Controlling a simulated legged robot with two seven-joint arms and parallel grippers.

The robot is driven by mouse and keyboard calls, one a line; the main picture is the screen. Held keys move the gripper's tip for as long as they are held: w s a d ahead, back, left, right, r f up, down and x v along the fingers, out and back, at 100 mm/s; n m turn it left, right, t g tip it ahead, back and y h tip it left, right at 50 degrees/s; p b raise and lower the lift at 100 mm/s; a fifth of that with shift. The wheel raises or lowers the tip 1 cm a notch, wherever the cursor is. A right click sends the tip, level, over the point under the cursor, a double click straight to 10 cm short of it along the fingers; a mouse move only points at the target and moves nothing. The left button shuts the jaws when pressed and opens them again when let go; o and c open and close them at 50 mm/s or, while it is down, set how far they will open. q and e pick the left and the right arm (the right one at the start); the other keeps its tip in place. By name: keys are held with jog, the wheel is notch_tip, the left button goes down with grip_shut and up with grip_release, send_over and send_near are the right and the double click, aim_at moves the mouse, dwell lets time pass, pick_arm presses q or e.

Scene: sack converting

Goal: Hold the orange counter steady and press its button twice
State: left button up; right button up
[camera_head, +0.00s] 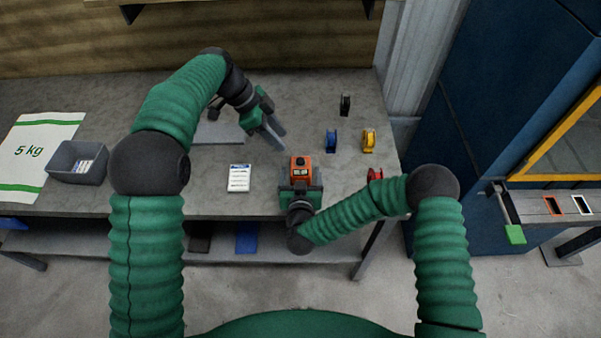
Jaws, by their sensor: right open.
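The orange counter (301,161) stands upright near the front edge of the grey workbench (345,185). A dark round button (300,160) and a small pale display show on it. My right gripper (301,182) is at the counter's near side, with its jaws open; its fingertips are partly hidden, and I cannot tell whether they touch the counter. My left gripper (281,141) is above the bench, behind and left of the counter, with its two fingers apart and nothing between them. It is clear of the button.
Blue (332,140), yellow (368,140), red (375,174) and black (345,104) spools stand to the right. A white label card (239,177) lies left of the counter.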

jog(key=shift+w, duration=0.15)
jog(key=c, duration=1.6)
pick_arm(q)
jog(key=shift+c, duration=0.2)
grip_shut()
dwell(1.3)
